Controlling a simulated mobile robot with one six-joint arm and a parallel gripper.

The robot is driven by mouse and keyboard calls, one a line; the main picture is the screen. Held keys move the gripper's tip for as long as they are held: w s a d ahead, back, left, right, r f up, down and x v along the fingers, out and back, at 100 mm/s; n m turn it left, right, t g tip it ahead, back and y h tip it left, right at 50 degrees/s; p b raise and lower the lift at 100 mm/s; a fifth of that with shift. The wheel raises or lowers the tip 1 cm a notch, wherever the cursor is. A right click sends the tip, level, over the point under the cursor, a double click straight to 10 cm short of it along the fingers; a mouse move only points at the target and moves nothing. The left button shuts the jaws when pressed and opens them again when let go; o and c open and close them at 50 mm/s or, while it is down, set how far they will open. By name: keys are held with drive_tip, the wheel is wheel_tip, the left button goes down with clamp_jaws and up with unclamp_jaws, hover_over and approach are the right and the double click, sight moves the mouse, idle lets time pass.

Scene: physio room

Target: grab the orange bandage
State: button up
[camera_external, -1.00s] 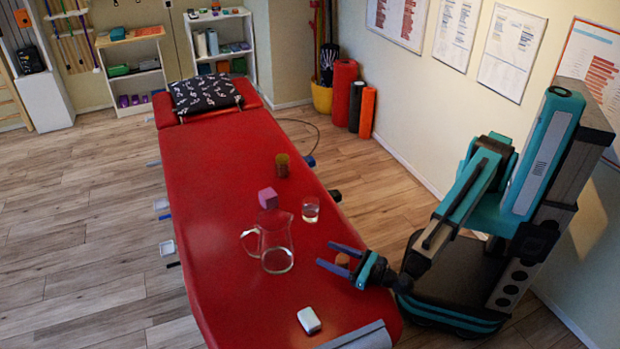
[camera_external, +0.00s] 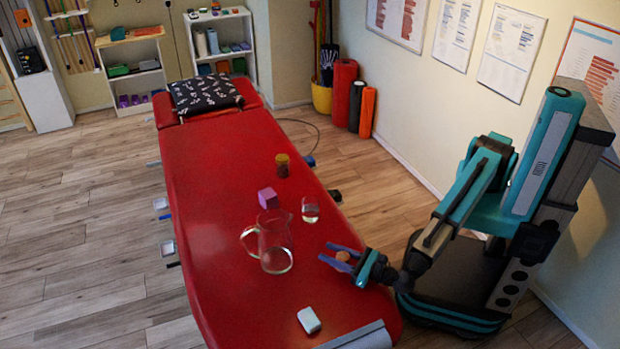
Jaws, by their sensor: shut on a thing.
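The orange bandage (camera_external: 342,256) is a small roll near the right edge of the red treatment table (camera_external: 225,220). It sits between the two blue fingers of my gripper (camera_external: 341,257), close to the palm. My gripper reaches in from the right and is shut on the bandage. The fingers hide part of the roll. I cannot tell whether it still touches the table.
A glass jug (camera_external: 275,243) stands left of my gripper. A drinking glass (camera_external: 310,210), a purple cube (camera_external: 267,198) and an amber jar (camera_external: 282,165) stand farther back. A white box (camera_external: 309,320) and a grey roll (camera_external: 365,338) lie near the front.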

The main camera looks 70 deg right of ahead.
drive_tip(key=shift+r, duration=0.5)
drive_tip(key=shift+s+d+r, duration=0.2)
drive_tip(key=shift+r, duration=0.6)
drive_tip(key=s+d, duration=0.5)
drive_tip(key=s+d+r, duration=0.1)
drive_tip(key=s+d, duration=0.1)
drive_tip(key=shift+s+d+b, duration=0.15)
drive_tip(key=shift+d+b, duration=0.1)
drive_tip(key=shift+b, duration=0.15)
drive_tip(key=shift+r+p, duration=0.15)
drive_tip(key=shift+p, duration=0.45)
drive_tip(key=shift+s+d+r+p, duration=0.1)
drive_tip(key=shift+s+d+p, duration=1.6)
drive_tip(key=shift+p, duration=3.2)
drive_tip(key=shift+d, duration=0.1)
